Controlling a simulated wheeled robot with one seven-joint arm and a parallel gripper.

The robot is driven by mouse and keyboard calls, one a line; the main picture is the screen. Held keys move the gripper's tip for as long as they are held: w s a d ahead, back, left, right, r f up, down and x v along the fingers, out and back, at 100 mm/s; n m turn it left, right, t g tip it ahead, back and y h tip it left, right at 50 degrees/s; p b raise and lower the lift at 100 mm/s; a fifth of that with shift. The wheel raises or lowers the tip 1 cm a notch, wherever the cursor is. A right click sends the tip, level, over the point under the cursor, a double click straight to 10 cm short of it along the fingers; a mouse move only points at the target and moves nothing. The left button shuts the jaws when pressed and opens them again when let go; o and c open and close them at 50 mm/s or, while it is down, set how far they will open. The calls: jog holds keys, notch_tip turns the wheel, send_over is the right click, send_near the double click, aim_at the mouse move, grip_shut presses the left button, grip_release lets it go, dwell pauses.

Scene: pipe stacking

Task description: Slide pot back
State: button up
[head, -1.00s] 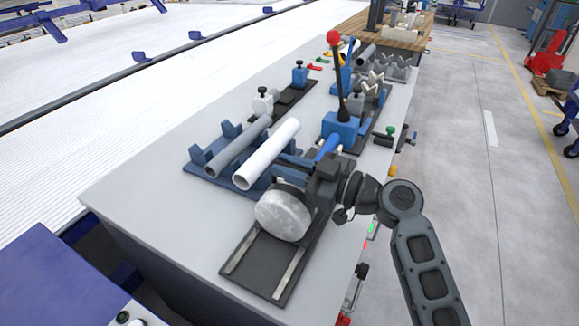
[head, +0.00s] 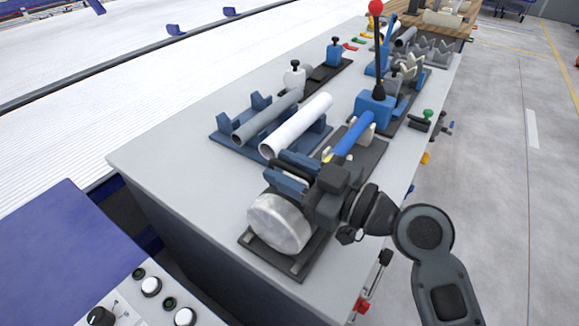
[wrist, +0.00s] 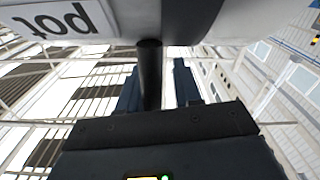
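The pot (head: 280,222) is a silvery round drum with a dark collar, lying on its side at the near end of a dark rail plate (head: 364,152). In the wrist view, its pale body with a "pot" label (wrist: 62,19) fills the top. My gripper (head: 290,172) is at the back of the pot. In the wrist view, its two dark blue fingers (wrist: 162,85) stand on either side of a black bar (wrist: 150,75) below the pot's body. Their contact with the bar is partly hidden.
A grey pipe (head: 262,118) and a white pipe (head: 297,125) lie in a blue cradle (head: 228,143) to the left. A blue clamp with a red-knobbed lever (head: 376,105) stands behind. The table (head: 165,150) is clear at the front left.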

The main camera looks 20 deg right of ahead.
aim_at(311, 182)
jog(key=shift+o, duration=0.3)
jog(key=shift+s+d+f, duration=0.15)
jog(key=shift+s+d, duration=0.2)
jog(key=shift+b+v, duration=1.15)
jog(key=shift+v, duration=2.3)
